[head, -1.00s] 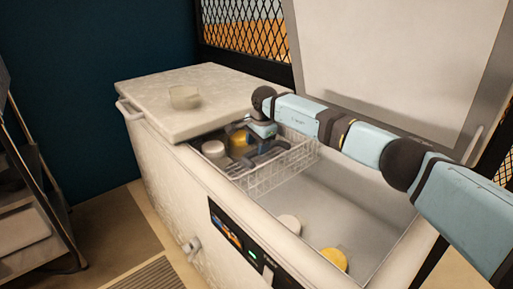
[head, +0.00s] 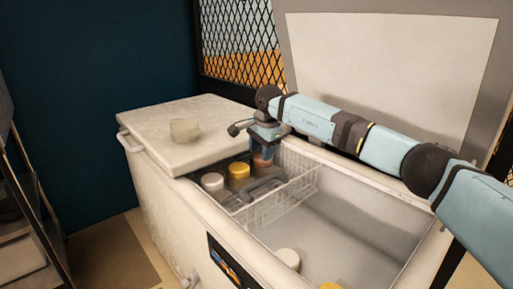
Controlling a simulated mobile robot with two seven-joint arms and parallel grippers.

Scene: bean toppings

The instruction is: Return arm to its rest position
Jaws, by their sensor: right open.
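My right arm reaches in from the right over the open chest freezer (head: 178,213). Its gripper (head: 260,143) is open and empty, above the back of the wire basket (head: 291,192). In the basket stand a white-lidded jar (head: 212,183), a yellow-lidded jar (head: 238,171) and a reddish-brown jar (head: 262,161). The gripper is close above the reddish-brown jar and partly covers it; I cannot tell whether they touch. My left gripper is out of view.
The raised lid (head: 391,80) stands behind my arm. A white-lidded jar (head: 288,258) and a yellow lid (head: 330,286) are on the freezer floor. A metal rack (head: 28,220) stands left.

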